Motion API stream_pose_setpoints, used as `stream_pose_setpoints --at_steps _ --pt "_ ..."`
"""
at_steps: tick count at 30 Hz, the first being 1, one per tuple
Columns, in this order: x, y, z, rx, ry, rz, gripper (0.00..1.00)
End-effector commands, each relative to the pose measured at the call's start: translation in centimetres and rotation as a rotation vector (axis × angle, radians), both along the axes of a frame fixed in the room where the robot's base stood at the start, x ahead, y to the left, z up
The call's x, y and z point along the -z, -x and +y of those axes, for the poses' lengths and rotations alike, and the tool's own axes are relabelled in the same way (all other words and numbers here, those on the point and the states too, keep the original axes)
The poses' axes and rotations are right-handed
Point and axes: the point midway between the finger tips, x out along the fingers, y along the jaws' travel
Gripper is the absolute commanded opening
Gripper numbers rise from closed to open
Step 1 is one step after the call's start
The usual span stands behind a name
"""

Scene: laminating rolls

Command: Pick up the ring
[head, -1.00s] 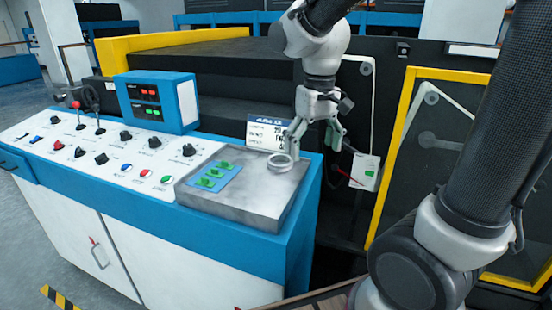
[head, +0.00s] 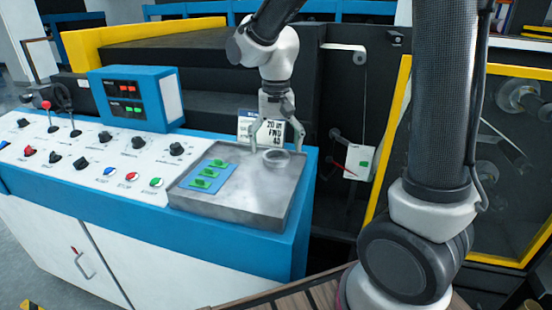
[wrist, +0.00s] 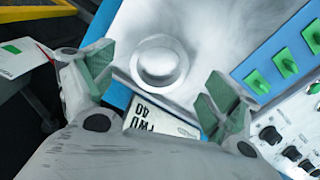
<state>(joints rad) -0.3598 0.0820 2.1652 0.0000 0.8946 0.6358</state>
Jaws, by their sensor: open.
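The ring (head: 272,161) is a small pale grey round piece lying on the metal top (head: 228,207) of the console. It also shows in the wrist view (wrist: 158,75), upper middle, with a wide rim around a rounded centre. My gripper (head: 276,149) is open, with its fingers pointing down on either side of the ring. In the wrist view my green-padded fingers (wrist: 157,80) are spread wide, and the ring shows between and slightly beyond them. Nothing is held. I cannot tell the exact height of the fingertips above the metal.
A blue plate with green switches (head: 206,174) is left of the ring. A white label card (head: 262,131) stands behind it. A blue display box (head: 137,98) and knobs are further left. A white box with a red lever (head: 358,162) is right of the console.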

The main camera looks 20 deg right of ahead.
Motion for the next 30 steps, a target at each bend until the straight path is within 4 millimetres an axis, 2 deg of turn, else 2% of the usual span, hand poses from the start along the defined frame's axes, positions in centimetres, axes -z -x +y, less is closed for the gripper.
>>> stream_pose_setpoints --at_steps 3,6,13,21,30 --pt "1.8 0.0 -0.1 0.0 0.001 0.003 0.88" --pt "2.5 0.0 0.0 -0.001 0.001 0.001 0.88" --pt "2.6 -0.1 0.0 -0.001 0.0 0.0 0.88" --pt "2.6 0.0 0.0 -0.001 0.0 0.0 0.39" --pt "2.4 -0.1 0.0 -0.001 -0.001 -0.001 0.38"
